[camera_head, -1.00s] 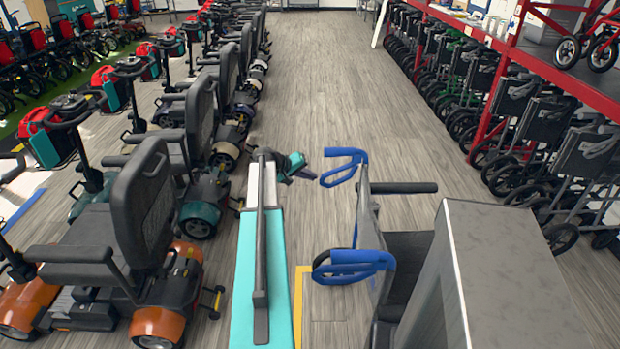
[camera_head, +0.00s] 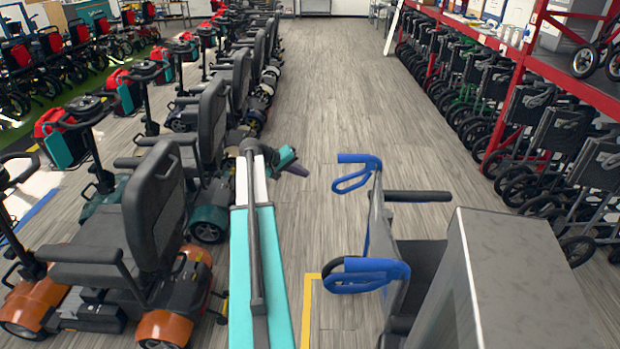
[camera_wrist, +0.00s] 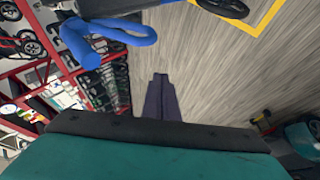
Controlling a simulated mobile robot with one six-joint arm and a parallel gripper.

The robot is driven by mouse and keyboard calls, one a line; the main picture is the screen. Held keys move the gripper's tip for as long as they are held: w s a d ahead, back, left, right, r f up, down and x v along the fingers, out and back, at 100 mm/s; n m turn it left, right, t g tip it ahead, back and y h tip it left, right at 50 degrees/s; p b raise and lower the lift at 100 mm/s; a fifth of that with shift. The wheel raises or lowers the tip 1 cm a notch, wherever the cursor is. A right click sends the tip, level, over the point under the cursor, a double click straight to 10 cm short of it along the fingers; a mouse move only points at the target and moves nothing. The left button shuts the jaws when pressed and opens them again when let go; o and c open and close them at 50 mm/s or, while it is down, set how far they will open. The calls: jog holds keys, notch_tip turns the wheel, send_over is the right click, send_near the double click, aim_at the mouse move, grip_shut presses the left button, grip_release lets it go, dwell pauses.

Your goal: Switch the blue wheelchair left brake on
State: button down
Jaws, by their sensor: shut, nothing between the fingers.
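The wheelchair (camera_head: 376,225) stands right of my arm in the head view, with two blue looped parts at its handles. The far blue loop (camera_head: 356,172) is to the right of my gripper (camera_head: 303,172), with a clear gap between them. The near blue loop (camera_head: 366,275) is lower in the view. In the wrist view a blue loop (camera_wrist: 125,34) shows at the upper left, apart from the fingers. My gripper (camera_wrist: 160,76) is shut and empty, over bare floor. I cannot make out which part is the left brake or its setting.
A grey box-like body (camera_head: 520,275) fills the lower right. Mobility scooters (camera_head: 150,215) line the left, and folded wheelchairs (camera_head: 555,135) stand under a red rack (camera_head: 570,78) at right. The middle aisle (camera_head: 335,80) is clear. A yellow floor line (camera_head: 307,310) runs beside the wheelchair.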

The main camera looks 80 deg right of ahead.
jog(key=shift+v, duration=1.85)
jog(key=shift+w+f, duration=0.15)
jog(key=shift+f, duration=0.05)
